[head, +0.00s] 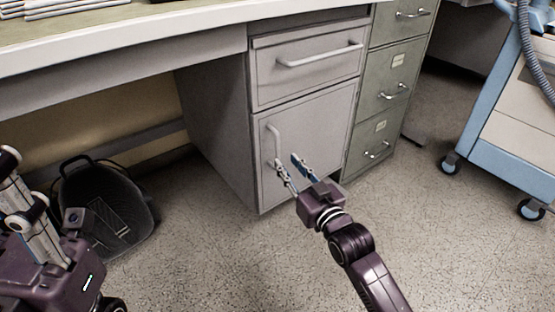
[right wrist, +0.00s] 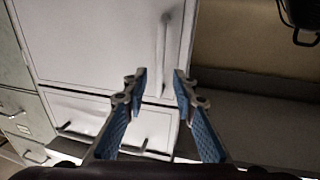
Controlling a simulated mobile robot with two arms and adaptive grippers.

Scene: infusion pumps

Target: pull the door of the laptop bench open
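The bench has a grey cabinet with a closed lower door (head: 300,140). A vertical bar handle (head: 272,142) sits near the door's left edge. My right gripper (head: 288,164) is open in front of the door, with its fingertips close to the handle's lower end. In the right wrist view, which shows the cabinet upside down, the handle (right wrist: 163,50) appears in line with the gap between the open fingers (right wrist: 161,80). I cannot tell whether the fingers touch it or reach around it. My left gripper cannot be made out.
A drawer (head: 305,68) with a horizontal handle is above the door. A green drawer unit (head: 385,95) stands to the right. The floor before the door is clear.

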